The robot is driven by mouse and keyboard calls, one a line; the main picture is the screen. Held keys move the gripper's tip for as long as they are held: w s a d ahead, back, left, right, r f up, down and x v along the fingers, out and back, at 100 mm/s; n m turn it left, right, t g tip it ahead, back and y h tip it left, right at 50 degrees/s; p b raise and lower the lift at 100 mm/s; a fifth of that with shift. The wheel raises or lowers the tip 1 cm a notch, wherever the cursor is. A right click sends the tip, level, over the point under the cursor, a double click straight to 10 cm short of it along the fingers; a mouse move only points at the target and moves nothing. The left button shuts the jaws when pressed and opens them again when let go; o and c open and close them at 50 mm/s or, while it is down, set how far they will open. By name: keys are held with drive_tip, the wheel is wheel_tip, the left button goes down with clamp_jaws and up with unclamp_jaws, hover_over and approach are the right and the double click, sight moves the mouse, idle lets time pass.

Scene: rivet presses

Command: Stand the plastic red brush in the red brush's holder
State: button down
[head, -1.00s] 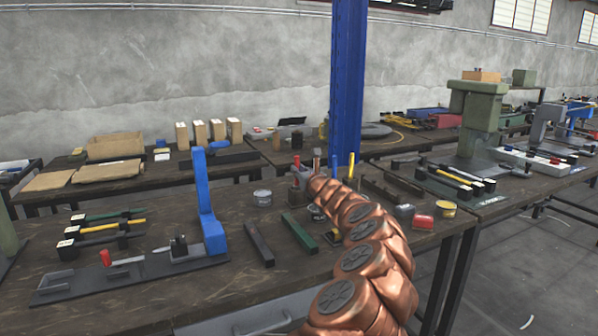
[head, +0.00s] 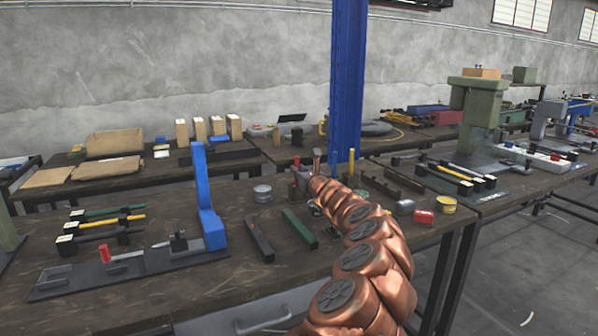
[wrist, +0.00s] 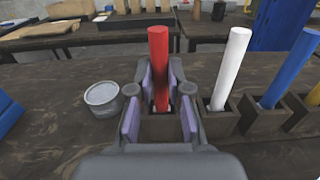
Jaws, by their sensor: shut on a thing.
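The red brush (wrist: 158,65) stands nearly upright in the wrist view, between the far ends of my gripper's fingers. My gripper (wrist: 159,90) has purple pads and is shut on the brush. The brush's lower end reaches down at a dark open-topped holder (wrist: 160,128) between the fingers. Whether it rests on the holder's floor is hidden.
A white brush (wrist: 231,67) and a blue brush (wrist: 291,68) stand in similar holders to the right. A yellow brush (head: 351,162) stands farther right. A round grey tin (wrist: 102,98) sits left of the gripper. Bare tabletop lies around the tin.

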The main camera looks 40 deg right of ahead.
drive_tip(key=shift+f, duration=0.1)
drive_tip(key=c, duration=1)
unclamp_jaws()
drive_tip(key=shift+s, duration=0.15)
drive_tip(key=shift+v, duration=5.85)
